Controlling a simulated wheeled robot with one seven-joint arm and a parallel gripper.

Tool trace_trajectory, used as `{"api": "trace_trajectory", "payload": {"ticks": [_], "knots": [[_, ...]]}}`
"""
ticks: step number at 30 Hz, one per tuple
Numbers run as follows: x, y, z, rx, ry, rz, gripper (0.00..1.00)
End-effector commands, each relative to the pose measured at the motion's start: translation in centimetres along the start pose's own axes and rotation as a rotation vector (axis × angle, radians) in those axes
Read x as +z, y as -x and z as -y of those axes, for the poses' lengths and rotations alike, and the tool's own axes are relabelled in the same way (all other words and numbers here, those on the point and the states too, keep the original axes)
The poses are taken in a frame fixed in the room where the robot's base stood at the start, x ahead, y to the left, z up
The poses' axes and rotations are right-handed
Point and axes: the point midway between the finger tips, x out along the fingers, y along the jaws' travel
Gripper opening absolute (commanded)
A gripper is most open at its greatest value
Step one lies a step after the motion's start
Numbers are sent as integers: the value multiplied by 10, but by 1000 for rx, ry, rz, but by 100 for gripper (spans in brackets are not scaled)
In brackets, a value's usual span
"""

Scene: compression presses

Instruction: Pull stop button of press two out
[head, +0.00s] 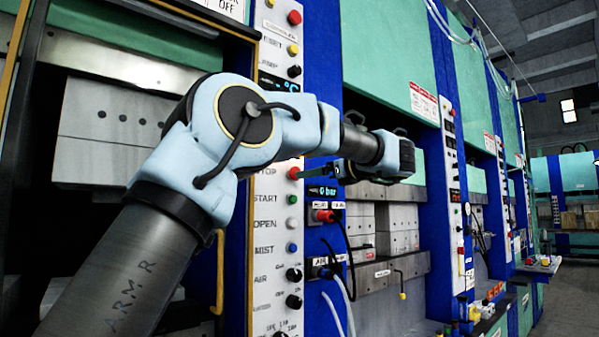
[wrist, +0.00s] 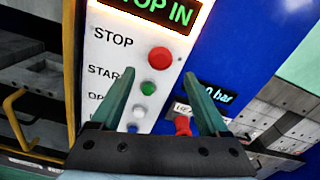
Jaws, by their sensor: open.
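The red round stop button (wrist: 160,58) sits on the white control panel beside the printed word STOP. In the head view the stop button (head: 293,173) is on the nearest panel, left of my gripper (head: 309,174). A green-lit display (wrist: 158,10) above the button is cut off by the frame and reads "TOP IN". In the wrist view my gripper (wrist: 160,80) is open and empty, with one green finger on each side below the button. The fingertips look apart from it. I cannot tell the exact gap, or the press's number.
A green button (wrist: 148,88) and a white button lie below, between my fingers. A red connector (wrist: 182,125) and a small bar display (wrist: 215,92) are near the right finger. A yellow handle (head: 219,270) stands left of the panel. Cables hang below the connector.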

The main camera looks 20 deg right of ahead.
Motion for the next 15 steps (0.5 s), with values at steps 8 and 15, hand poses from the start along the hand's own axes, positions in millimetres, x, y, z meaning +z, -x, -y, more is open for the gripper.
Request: {"api": "trace_trajectory", "payload": {"ticks": [8,15], "knots": [[2,-46,0,2,-1,-1,78],[0,-58,0,-1,0,-2,78]]}}
